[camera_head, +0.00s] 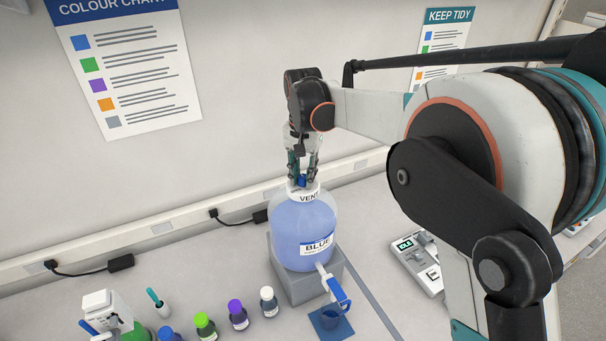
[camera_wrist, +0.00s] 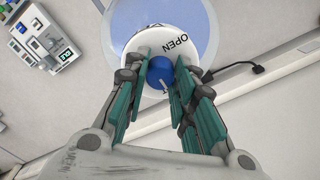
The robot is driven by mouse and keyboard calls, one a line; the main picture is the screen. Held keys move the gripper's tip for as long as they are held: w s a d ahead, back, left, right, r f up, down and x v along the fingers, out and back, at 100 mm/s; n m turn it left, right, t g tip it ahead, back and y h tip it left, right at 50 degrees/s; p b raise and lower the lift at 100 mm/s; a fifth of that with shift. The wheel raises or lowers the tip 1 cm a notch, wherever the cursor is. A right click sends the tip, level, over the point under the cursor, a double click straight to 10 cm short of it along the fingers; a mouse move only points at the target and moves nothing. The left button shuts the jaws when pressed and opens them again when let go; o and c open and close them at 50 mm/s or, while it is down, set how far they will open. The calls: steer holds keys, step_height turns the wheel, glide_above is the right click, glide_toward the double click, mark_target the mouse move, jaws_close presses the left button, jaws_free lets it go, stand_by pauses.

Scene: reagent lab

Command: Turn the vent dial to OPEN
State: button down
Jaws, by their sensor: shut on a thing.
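The vent dial is a small blue knob (camera_wrist: 160,72) on a round white cap (camera_wrist: 192,56) lettered OPEN in the wrist view. A short white mark shows on the knob's near side, but the gripper hides part of the lettering. The cap, marked VENT (camera_head: 308,196) in the head view, tops a large clear carboy (camera_head: 303,225) of blue liquid labelled BLUE. My gripper (camera_head: 302,178) points straight down from above and is shut on the blue knob, with a finger on each side of it, as the wrist view also shows (camera_wrist: 158,84).
Several capped bottles (camera_head: 238,315) stand at the front left. The wall and power rail (camera_head: 160,228) are close behind.

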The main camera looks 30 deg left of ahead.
steer(key=n+b, duration=0.3)
steer(key=n, duration=0.1)
steer(key=shift+f, duration=0.15)
steer(key=n+b, duration=0.2)
steer(key=n, duration=0.2)
steer(key=n+b, duration=0.2)
steer(key=n, duration=0.3)
steer(key=shift+n+b, duration=0.55)
steer(key=shift+n, duration=1.75)
steer(key=shift+r, duration=0.2)
steer(key=c, duration=1.3)
jaws_free()
